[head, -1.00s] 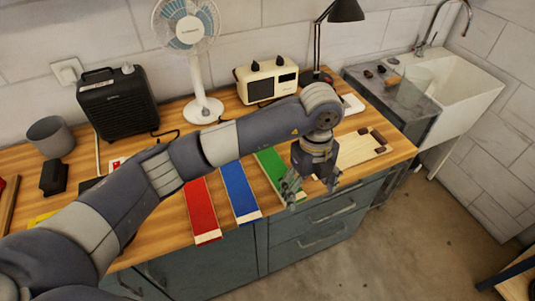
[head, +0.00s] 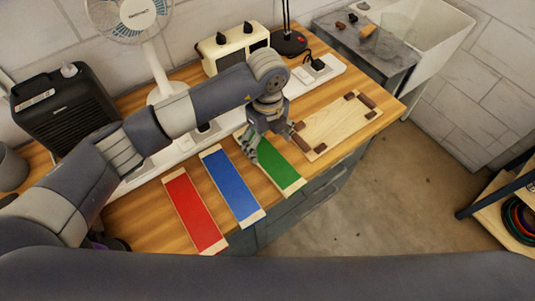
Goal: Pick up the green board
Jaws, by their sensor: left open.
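The green board (head: 278,165) lies flat on the wooden bench, angled, with pale wood showing at its near end. My left gripper (head: 272,152) is open, fingers pointing down, over the far part of the green board and hiding some of it. I cannot tell whether the fingers touch it. My left arm reaches in from the left across the bench. My right gripper is not in view.
A blue board (head: 230,184) and a red board (head: 193,211) lie to the left of the green one. A pale wooden board with dark corner blocks (head: 335,124) lies to the right. A fan (head: 160,75), heater (head: 65,112) and radio (head: 232,48) stand behind.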

